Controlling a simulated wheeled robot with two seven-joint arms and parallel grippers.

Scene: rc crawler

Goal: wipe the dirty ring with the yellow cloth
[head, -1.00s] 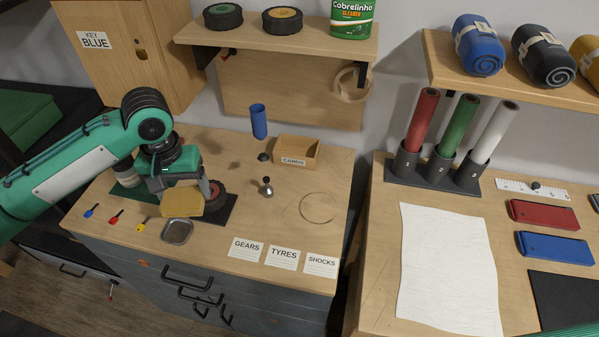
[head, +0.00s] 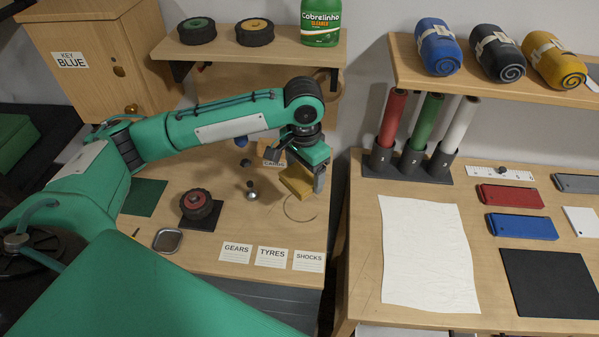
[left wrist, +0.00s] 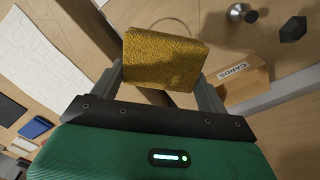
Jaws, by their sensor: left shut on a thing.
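The yellow cloth (head: 297,182) is a thick folded block held by my left gripper (head: 304,176). In the left wrist view the cloth (left wrist: 163,61) sits between the two fingers of the shut gripper (left wrist: 163,82). The dirty ring (head: 300,207) is a thin brown circle on the left table, just below and beside the cloth in the head view. In the left wrist view part of the ring (left wrist: 168,19) shows beyond the cloth, which hides the rest. The cloth appears above the table; I cannot tell the exact gap. My right gripper is not in view.
A silver knobbed piece (head: 251,194) stands left of the ring. The CARDS box (left wrist: 243,82) is close by the gripper. GEARS, TYRES and SHOCKS labels (head: 272,257) lie at the front. A wheel (head: 196,204) is further left. A gap separates the right table (head: 365,290).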

